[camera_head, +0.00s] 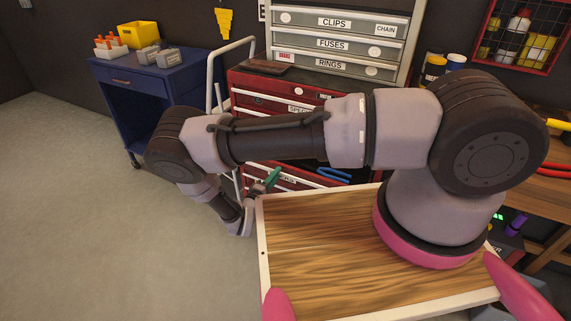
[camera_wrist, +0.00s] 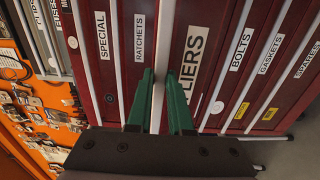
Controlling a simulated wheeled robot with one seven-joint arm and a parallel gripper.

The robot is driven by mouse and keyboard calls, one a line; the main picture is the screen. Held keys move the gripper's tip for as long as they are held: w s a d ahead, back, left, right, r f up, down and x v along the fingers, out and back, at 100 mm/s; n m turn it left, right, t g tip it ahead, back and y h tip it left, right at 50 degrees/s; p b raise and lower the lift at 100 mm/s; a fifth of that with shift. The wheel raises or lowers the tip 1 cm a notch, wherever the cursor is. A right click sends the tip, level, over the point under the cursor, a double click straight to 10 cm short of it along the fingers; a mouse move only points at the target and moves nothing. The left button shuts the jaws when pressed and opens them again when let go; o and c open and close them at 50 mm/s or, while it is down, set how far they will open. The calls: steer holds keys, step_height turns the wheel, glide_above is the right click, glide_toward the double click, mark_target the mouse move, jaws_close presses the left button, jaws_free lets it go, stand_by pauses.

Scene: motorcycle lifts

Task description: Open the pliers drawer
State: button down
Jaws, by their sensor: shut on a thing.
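The pliers drawer (camera_wrist: 205,65) is a dark red front in the wrist view, its label partly hidden by my right finger. My gripper (camera_wrist: 160,100) has green fingers on either side of the drawer's pale handle strip (camera_wrist: 163,45) and is shut on it. In the head view my gripper (camera_head: 271,179) is low at the front of the red tool cabinet (camera_head: 245,82), and my arm hides much of the cabinet. A blue curved item (camera_head: 335,174) shows there below my forearm, seemingly inside a drawer that stands partly out.
Ratchets (camera_wrist: 138,40) and bolts (camera_wrist: 239,50) drawers flank the held one. A blue cart (camera_head: 125,85) stands left, beside a pale tubular frame (camera_head: 212,75). My wood-topped base is in front. Open floor (camera_head: 90,220) lies at left.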

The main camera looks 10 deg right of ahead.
steer(key=v, duration=0.9)
steer(key=shift+s, duration=0.3)
steer(key=shift+a, duration=0.1)
steer(key=c, duration=0.8)
jaws_free()
steer(key=v, duration=1)
steer(key=shift+s+a, duration=0.25)
steer(key=shift+s, duration=0.1)
steer(key=shift+r, duration=0.1)
